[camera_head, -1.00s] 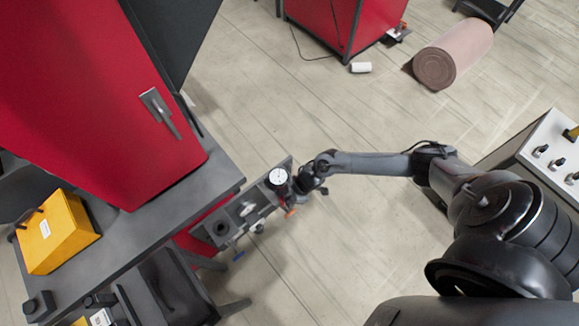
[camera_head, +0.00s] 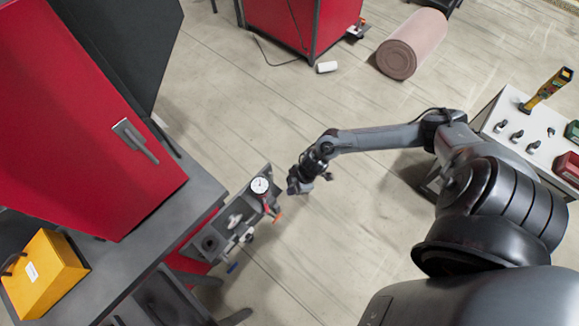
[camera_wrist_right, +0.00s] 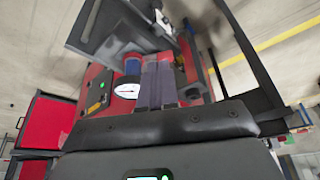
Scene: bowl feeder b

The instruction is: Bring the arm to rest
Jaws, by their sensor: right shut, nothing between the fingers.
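My right arm reaches in from the right in the head view. Its gripper (camera_head: 297,186) is at the far end, just right of a round white gauge (camera_head: 260,185) on the machine's side shelf, with a small gap between them. The gripper's fingers (camera_wrist_right: 157,84) show closed together and empty in the right wrist view, with the gauge (camera_wrist_right: 127,91) to their left. My left gripper is in neither view.
A red cabinet (camera_head: 85,130) and grey bench (camera_head: 195,200) stand at the left, with a yellow box (camera_head: 42,272). A white control panel (camera_head: 540,125) is at the right. A brown roll (camera_head: 411,45) lies at the back. The middle floor is clear.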

